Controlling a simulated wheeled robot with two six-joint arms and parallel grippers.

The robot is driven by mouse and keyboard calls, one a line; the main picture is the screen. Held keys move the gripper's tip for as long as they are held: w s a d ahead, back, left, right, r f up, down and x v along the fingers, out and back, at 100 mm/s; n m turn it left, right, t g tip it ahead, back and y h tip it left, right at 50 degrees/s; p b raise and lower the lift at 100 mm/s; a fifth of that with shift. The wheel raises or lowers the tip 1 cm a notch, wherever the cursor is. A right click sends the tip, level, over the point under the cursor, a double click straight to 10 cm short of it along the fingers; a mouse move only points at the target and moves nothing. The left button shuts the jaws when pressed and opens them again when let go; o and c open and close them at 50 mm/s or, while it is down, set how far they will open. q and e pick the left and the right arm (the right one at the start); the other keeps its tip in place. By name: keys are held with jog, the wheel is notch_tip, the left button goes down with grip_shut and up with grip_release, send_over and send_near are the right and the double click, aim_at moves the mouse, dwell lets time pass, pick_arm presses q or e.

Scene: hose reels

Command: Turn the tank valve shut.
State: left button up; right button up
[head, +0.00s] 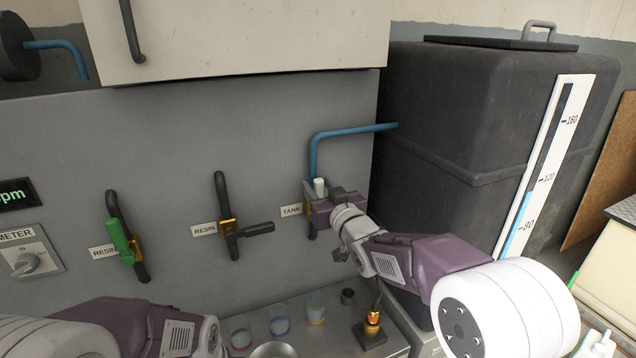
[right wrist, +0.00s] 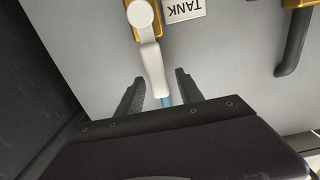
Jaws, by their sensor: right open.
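The tank valve's white handle (right wrist: 152,62) points up along the blue pipe, beside the TANK label (head: 291,210). Its white end (head: 319,185) shows above my right gripper in the head view; the gripper hides most of the valve. In the right wrist view, which is upside down, my right gripper (right wrist: 157,93) is open, with one finger on each side of the handle's free end. Gaps show between the fingers and the handle. Part of the brass valve body (right wrist: 138,4) shows at the top edge. My left arm is at the lower left of the head view; its gripper is not in view.
A black-handled resin valve (head: 228,229) and a green-handled one (head: 124,240) are left on the grey panel. The dark tank (head: 450,120) with a level gauge (head: 538,165) stands close right. Several cups and a brass-topped fitting (head: 372,325) sit on the shelf below.

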jog(key=shift+w+a, duration=0.15)
jog(key=shift+w, duration=0.25)
grip_shut()
dwell(1.2)
